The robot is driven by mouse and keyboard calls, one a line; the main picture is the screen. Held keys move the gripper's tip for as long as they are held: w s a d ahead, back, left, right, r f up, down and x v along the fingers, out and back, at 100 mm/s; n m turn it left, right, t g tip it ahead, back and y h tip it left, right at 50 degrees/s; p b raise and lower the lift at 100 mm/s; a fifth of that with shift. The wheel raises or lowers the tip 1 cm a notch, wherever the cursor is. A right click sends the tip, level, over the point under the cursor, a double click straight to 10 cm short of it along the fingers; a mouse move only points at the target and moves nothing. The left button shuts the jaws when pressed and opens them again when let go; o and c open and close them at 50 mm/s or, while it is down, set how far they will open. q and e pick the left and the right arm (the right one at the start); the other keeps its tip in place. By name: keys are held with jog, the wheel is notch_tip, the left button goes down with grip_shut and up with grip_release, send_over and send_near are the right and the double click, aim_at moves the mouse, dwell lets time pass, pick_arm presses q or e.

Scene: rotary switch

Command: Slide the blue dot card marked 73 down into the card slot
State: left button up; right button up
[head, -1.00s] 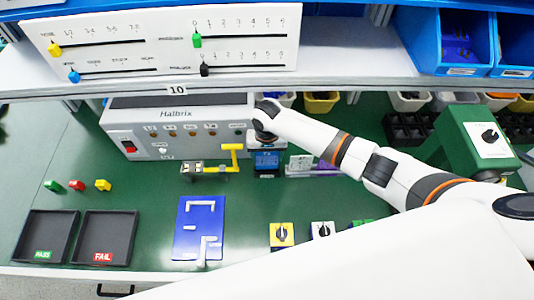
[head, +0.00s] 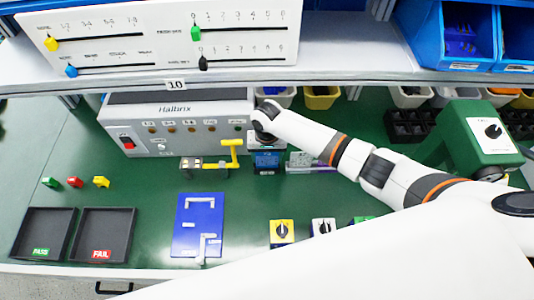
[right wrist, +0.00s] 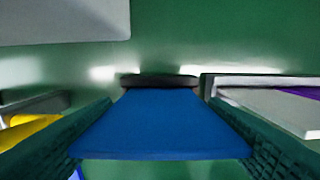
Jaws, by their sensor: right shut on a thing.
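The blue card (head: 267,160) is upright in front of the grey Halbrix box, below my right gripper (head: 267,143). Its number cannot be read clearly. In the right wrist view the card (right wrist: 160,125) lies between the two green textured fingers of my right gripper (right wrist: 160,103), which is shut on it. The card's far end meets a dark narrow piece (right wrist: 160,80), which looks like the card slot. I cannot tell how deep the card sits in it. My left gripper is not in view.
A purple-based holder (head: 312,168) stands close right of the card. A yellow-handled clamp (head: 230,155) is close left. The Halbrix box (head: 175,125) is behind. A blue plate (head: 190,235), switches and black trays (head: 45,230) lie nearer on the green table. A shelf edge (head: 330,84) is above.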

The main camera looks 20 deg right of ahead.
jog(key=shift+f, duration=0.35)
jog(key=o, duration=1)
notch_tip(320, 180, up, 12)
jog(key=shift+b, duration=0.7)
